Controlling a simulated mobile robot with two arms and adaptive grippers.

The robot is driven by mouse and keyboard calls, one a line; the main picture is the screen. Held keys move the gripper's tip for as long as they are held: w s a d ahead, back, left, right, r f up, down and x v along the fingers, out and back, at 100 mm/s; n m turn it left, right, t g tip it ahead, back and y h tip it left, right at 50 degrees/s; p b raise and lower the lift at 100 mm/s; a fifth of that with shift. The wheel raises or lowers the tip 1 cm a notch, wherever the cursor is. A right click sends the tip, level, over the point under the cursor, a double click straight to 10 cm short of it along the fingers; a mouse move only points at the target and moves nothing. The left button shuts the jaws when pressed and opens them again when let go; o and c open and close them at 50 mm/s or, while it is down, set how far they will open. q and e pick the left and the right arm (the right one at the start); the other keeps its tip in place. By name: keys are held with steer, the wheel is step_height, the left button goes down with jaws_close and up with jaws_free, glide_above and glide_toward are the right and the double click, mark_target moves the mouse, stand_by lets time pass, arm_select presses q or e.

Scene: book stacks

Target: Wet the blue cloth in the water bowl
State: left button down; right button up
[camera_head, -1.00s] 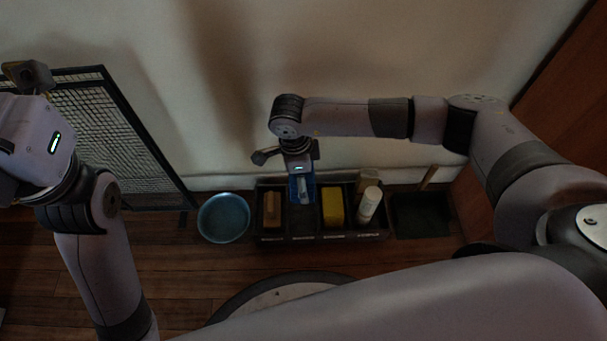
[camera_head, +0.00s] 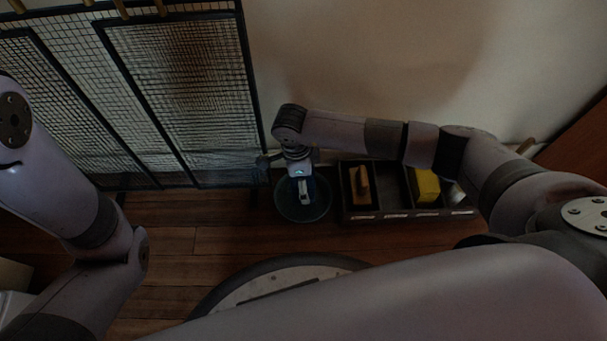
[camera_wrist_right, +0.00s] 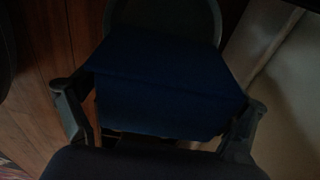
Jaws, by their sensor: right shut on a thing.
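The round water bowl (camera_head: 281,207) stands on the wooden floor near the wall, left of a dark divided caddy. My right gripper (camera_head: 304,190) is directly over the bowl, pointing down, and covers part of it. It is shut on the blue cloth, which shows in the right wrist view (camera_wrist_right: 165,85) as a dark blue folded piece between the two fingers. In the head view the gripper mostly hides the cloth, and I cannot tell whether it touches the water. A rim behind the cloth shows in the right wrist view. My left gripper is out of view.
The caddy (camera_head: 364,215) holds a wooden-backed brush (camera_head: 359,184), a yellow sponge (camera_head: 426,185) and a white bottle (camera_head: 457,193), with an empty compartment between brush and sponge. A black mesh screen (camera_head: 180,90) stands at the back left. Floor in front is clear.

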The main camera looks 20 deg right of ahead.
steer(key=shift+f+b, duration=0.35)
steer(key=shift+f, duration=0.15)
step_height(320, 180, down, 5)
steer(key=b, duration=0.4)
steer(key=shift+b, duration=0.3)
steer(key=shift+f+b, duration=0.3)
steer(key=shift+f, duration=0.15)
stand_by(0.4)
steer(key=shift+d+r, duration=0.1)
stand_by(1.0)
step_height(320, 180, up, 6)
steer(key=p, duration=0.6)
steer(key=shift+r+p, duration=0.35)
steer(key=shift+r, duration=0.1)
